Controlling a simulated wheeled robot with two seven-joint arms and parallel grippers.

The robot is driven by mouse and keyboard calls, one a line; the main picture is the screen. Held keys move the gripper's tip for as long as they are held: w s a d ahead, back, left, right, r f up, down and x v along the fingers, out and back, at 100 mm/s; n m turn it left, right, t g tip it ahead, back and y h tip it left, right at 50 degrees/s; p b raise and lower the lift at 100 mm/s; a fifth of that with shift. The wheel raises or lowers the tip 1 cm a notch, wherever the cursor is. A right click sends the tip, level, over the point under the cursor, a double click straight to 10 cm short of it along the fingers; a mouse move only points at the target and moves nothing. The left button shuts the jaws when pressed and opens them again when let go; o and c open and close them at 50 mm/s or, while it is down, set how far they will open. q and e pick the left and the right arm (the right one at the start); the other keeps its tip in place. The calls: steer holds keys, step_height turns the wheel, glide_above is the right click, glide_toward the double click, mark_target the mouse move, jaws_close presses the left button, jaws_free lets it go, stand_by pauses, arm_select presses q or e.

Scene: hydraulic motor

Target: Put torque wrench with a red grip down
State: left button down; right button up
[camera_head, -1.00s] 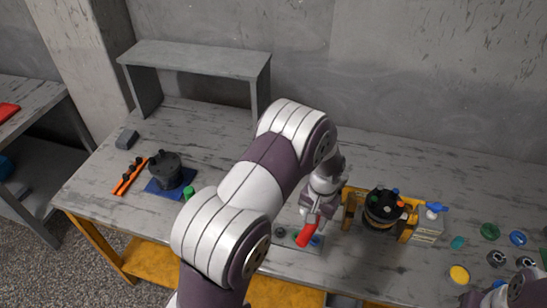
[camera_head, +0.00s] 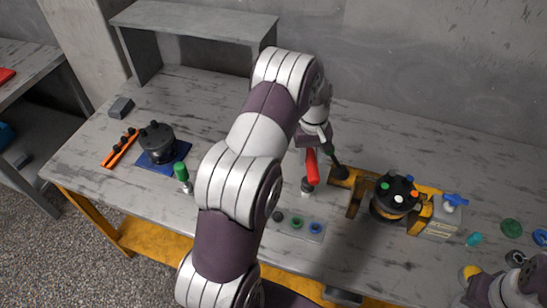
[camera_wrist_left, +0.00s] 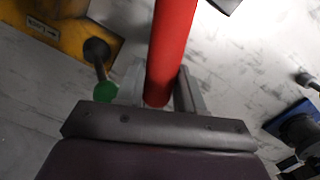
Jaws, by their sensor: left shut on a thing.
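The torque wrench's red grip (camera_head: 312,168) shows below my left gripper (camera_head: 313,143) in the head view. In the left wrist view the red grip (camera_wrist_left: 172,45) runs up between the jaws of my left gripper (camera_wrist_left: 160,90), which is shut on it. A short grey and dark end shows under the grip in the head view; whether it touches the table I cannot tell. My right gripper (camera_head: 470,275) is at the lower right by a yellow round piece; its jaws are not clear.
A strip with coloured sockets (camera_head: 297,223) lies in front of the wrench. A yellow fixture (camera_head: 430,190) and a dark motor part (camera_head: 395,197) stand right, with a green-knobbed lever (camera_wrist_left: 105,92) close by. A green-handled tool (camera_head: 181,172) and black motor (camera_head: 157,143) stand left.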

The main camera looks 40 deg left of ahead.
arm_select(q)
steer(key=s+a+f, duration=0.1)
steer(key=a, duration=0.2)
steer(key=s+a+f+p, duration=0.1)
steer(key=s+a+f, duration=0.1)
steer(key=a, duration=0.1)
steer(key=s+a+f+p, duration=0.1)
steer(key=a+f, duration=0.1)
steer(key=shift+s+a+f, duration=0.2)
steer(key=shift+s+a, duration=0.15)
steer(key=shift+a, duration=0.05)
step_height(320, 180, down, 4)
steer(key=shift+r+p, duration=0.1)
steer(key=shift+p, duration=0.65)
steer(key=shift+f, duration=0.35)
steer(key=c, duration=0.7)
jaws_free()
